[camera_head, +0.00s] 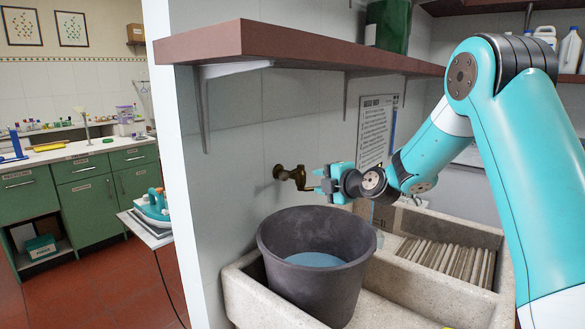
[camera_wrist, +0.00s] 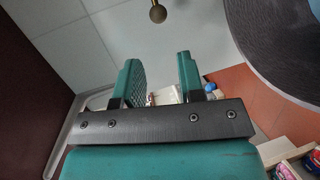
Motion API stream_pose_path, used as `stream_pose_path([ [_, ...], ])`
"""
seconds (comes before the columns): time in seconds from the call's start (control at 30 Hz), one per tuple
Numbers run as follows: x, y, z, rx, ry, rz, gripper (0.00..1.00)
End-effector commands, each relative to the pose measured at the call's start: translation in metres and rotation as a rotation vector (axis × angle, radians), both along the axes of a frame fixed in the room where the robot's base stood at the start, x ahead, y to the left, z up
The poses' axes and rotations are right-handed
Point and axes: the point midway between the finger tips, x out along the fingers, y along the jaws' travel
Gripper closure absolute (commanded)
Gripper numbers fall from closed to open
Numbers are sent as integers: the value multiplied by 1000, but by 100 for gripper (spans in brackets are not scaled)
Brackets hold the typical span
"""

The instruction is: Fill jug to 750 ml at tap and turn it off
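A brass tap (camera_head: 292,175) sticks out of the tiled wall in the head view. A brass knob, likely part of the tap (camera_wrist: 158,13), shows at the top of the wrist view. My gripper (camera_head: 319,181) is just right of the tap in the head view. In the wrist view its fingers (camera_wrist: 157,62) are apart with nothing between them, and the knob lies beyond their tips. Below stands a dark grey tub (camera_head: 310,236) with blue water (camera_head: 314,259) inside. I cannot make out a jug or any volume marks. No running stream is visible.
The tub stands in a stone washboard sink (camera_head: 240,283) with a ribbed section (camera_head: 447,258) at right. A brown shelf (camera_head: 300,50) overhangs the tap. The tub's dark side (camera_wrist: 283,35) fills the wrist view's upper right. An iron (camera_head: 153,207) stands at left.

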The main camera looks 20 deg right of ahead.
Motion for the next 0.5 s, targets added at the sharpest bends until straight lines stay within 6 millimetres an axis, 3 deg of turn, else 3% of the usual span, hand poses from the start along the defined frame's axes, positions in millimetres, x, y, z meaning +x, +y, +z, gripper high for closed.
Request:
stream_pose_path([
  [0.07, 7, -17, 0, -55, -47, -25, 64],
  [0.17, 13, -23, -1, -87, -74, -35, 64],
  [0.33, 32, -17, -2, -91, -75, -32, 64],
  [0.5, 68, -9, -8, -90, -74, -31, 64],
])
